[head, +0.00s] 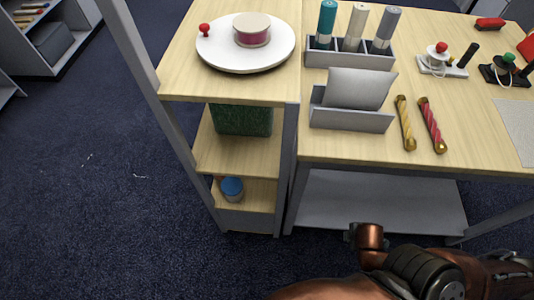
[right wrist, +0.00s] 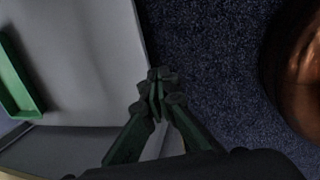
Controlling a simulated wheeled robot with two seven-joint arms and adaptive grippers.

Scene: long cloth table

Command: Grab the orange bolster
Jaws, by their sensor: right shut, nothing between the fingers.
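I cannot make out a clearly orange bolster in either view. In the head view, a gold twisted roll (head: 405,122) and a red twisted roll with gold ends (head: 432,125) lie side by side on the right table. My right gripper (right wrist: 157,82) shows in the right wrist view, fingertips together and empty, near the edge of a grey surface and above dark carpet. In the head view only my copper-coloured arm shows at the bottom right. My left gripper is in neither view.
A grey rack (head: 350,55) holds teal, cream and grey cylinders. A grey holder (head: 350,120) stands before it. A white turntable (head: 245,58) carries a spool on the left unit. A blue-topped can (head: 232,189) sits on its low shelf. A green tray (right wrist: 15,85) is at the wrist view's left.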

